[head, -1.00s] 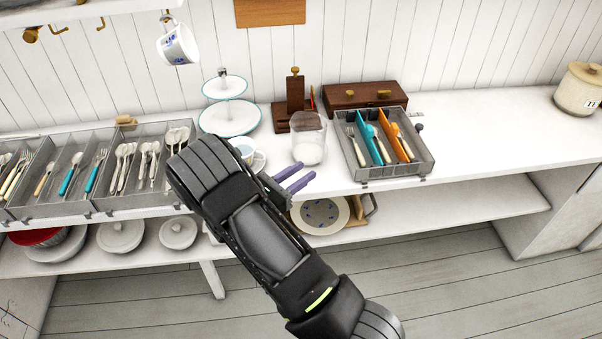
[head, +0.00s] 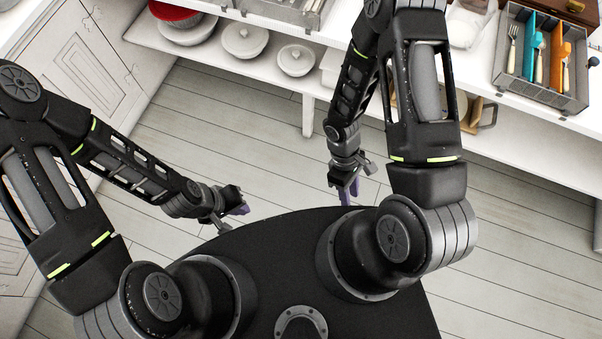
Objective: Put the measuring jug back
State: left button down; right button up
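The clear measuring jug (head: 466,30) stands on the white counter at the top edge of the head view. Its upper part is cut off by the frame, and my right arm is close beside it in the picture. My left gripper (head: 238,207) is low at the left, also over the floor. I see nothing held in either gripper. The finger gaps are too small to make out.
A grey cutlery tray (head: 540,92) with orange and blue dividers sits on the counter at right. A wooden item (head: 472,112) shows beside my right arm. The plank floor is clear.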

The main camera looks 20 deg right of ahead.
jog(key=w+a+r+m+t+y, duration=0.1)
jog(key=a+m+t+y, duration=0.1)
jog(key=a+m, duration=0.3)
jog(key=w+a+r+m+t+y, duration=0.1)
jog(key=w+a+m+t+y, duration=0.1)
jog(key=a+m, duration=0.3)
jog(key=a+t, duration=0.1)
jog(key=a, duration=0.3)
jog(key=shift+w+a+r+t+y, duration=0.15)
jog(key=shift+w+r+t+y, duration=0.15)
jog(key=shift+y, duration=0.1)
